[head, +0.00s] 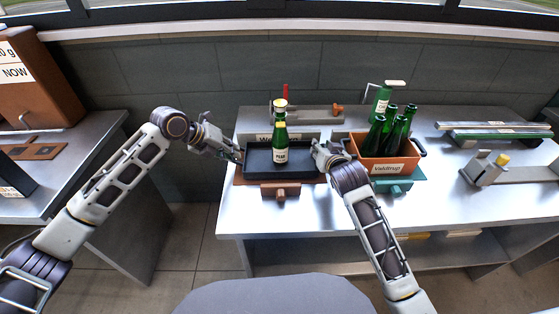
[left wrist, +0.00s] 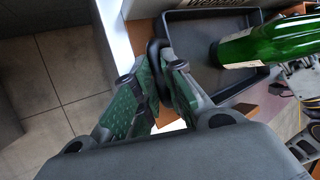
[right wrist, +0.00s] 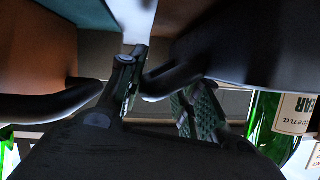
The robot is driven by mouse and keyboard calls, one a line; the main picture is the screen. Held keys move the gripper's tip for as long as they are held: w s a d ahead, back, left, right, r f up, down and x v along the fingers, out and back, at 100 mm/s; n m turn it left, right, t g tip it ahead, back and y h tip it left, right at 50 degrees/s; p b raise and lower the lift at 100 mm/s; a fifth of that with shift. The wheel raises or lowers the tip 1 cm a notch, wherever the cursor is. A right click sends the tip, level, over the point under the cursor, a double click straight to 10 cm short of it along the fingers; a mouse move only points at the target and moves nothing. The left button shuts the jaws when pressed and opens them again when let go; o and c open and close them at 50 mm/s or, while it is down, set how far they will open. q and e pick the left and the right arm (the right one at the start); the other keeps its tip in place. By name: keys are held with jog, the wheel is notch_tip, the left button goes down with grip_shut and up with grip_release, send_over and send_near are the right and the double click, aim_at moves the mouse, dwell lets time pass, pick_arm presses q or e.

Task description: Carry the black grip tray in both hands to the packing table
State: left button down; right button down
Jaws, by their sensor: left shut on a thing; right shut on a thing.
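The black grip tray (head: 258,162) is at the left end of the metal bench, over a brown wooden base. A green bottle with a yellow top (head: 280,140) stands upright in it; it also shows in the left wrist view (left wrist: 275,45). My left gripper (head: 238,156) is shut on the tray's left handle, seen in the left wrist view (left wrist: 157,62). My right gripper (head: 322,153) is at the tray's right end, shut on a black handle (right wrist: 165,85). I cannot tell whether the tray touches the base. Which table is the packing table is not marked.
An orange crate (head: 378,166) of green bottles stands close right of my right gripper. A separate table (head: 75,135) with a brown box (head: 45,85) is at the left, across a floor gap (head: 180,225). The metal bench's front (head: 285,215) is clear.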

jog(key=shift+d+r+p, duration=0.25)
jog(key=shift+r+p, duration=0.6)
jog(key=shift+r, duration=0.05)
jog(key=shift+d+r+p, duration=0.2)
jog(key=shift+r+p, duration=0.6)
jog(key=shift+r, duration=0.25)
